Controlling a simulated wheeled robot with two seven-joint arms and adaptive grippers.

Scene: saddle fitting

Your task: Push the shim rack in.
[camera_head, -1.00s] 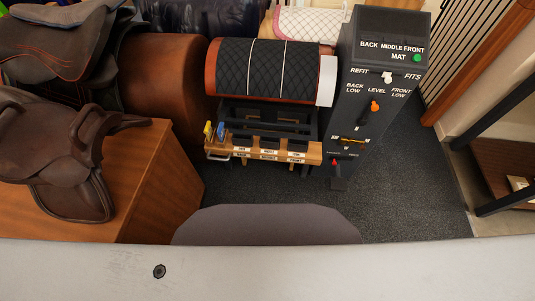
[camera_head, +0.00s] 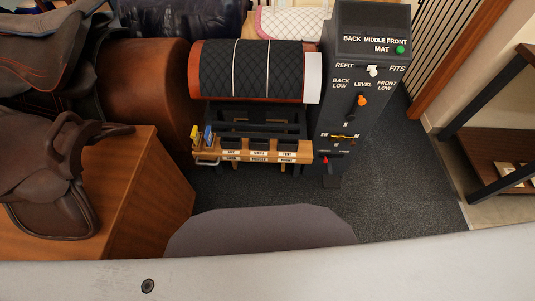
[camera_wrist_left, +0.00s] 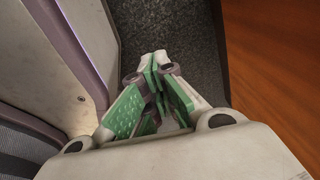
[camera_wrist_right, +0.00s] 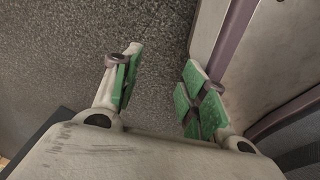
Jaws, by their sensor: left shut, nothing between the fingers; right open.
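The shim rack (camera_head: 276,156) is a wooden tray with labelled dark compartments and a metal handle at its left end. It stands out from the dark frame under a roll covered in black quilted mat (camera_head: 250,70). Yellow and blue pieces (camera_head: 202,136) stand at its left end. Neither gripper shows in the head view. My left gripper (camera_wrist_left: 154,62) is shut and empty in the left wrist view, above dark carpet next to a wood panel. My right gripper (camera_wrist_right: 165,70) is open and empty above grey carpet in the right wrist view.
A dark control post (camera_head: 365,100) with switches, an orange knob and a green light stands right of the rack. A wooden cabinet (camera_head: 150,185) with a brown saddle (camera_head: 50,180) stands on the left. Carpet (camera_head: 400,200) is clear in front of the post.

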